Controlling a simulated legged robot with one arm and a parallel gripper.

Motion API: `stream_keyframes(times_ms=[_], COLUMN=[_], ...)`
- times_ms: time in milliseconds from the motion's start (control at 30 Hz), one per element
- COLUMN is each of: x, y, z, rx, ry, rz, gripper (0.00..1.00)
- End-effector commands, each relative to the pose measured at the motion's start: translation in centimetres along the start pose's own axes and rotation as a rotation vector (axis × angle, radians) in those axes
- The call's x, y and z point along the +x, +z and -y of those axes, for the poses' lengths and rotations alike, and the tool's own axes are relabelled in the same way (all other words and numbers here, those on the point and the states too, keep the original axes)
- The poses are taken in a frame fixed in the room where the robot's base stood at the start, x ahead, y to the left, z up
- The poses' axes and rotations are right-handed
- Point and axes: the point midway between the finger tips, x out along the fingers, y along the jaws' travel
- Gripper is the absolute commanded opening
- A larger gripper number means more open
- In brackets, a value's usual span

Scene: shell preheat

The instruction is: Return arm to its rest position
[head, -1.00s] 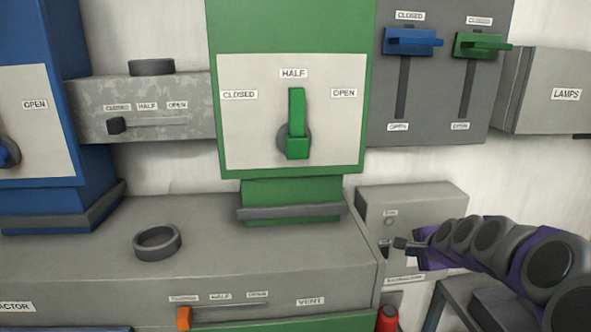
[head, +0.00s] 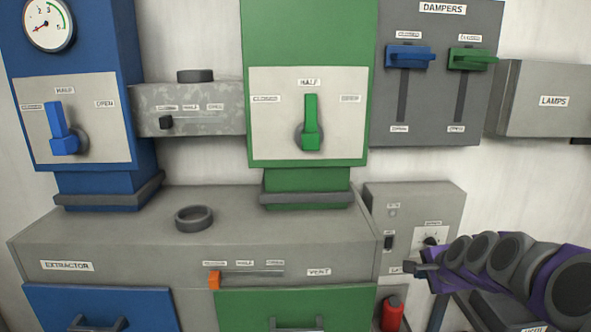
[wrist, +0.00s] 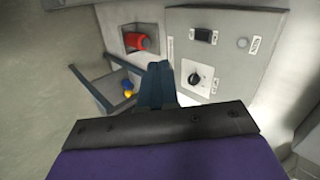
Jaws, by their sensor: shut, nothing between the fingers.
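My gripper (head: 422,268) is at the lower right of the head view, at the end of my purple and dark arm. In the wrist view my gripper (wrist: 157,84) has its two fingers together, with nothing between them. It appears in front of a grey control box (head: 455,202) with a black knob (wrist: 194,79) and a dark switch (wrist: 203,36). I cannot tell how far the fingers are from that box. In the head view the arm hides part of the box's lower right.
A green panel lever (head: 311,122) points at HALF. A blue lever (head: 60,130) stands on the left panel. The damper levers, blue (head: 408,57) and green (head: 472,59), sit at the top of their slots. A red object (head: 391,314) is below the control box. A dark ring (head: 194,218) lies on the extractor top.

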Motion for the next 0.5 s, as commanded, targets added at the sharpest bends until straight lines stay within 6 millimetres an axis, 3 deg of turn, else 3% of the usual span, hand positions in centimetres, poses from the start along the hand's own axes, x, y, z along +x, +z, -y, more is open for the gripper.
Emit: stream_keyframes(times_ms=[333, 500], x=[-3.3, -7.0], y=[9.2, 15.2], z=[-3.6, -8.3], rx=[-0.307, -0.566], ry=[0.136, 0.257], rz=[0.143, 0.258], gripper=[0.00, 0.00])
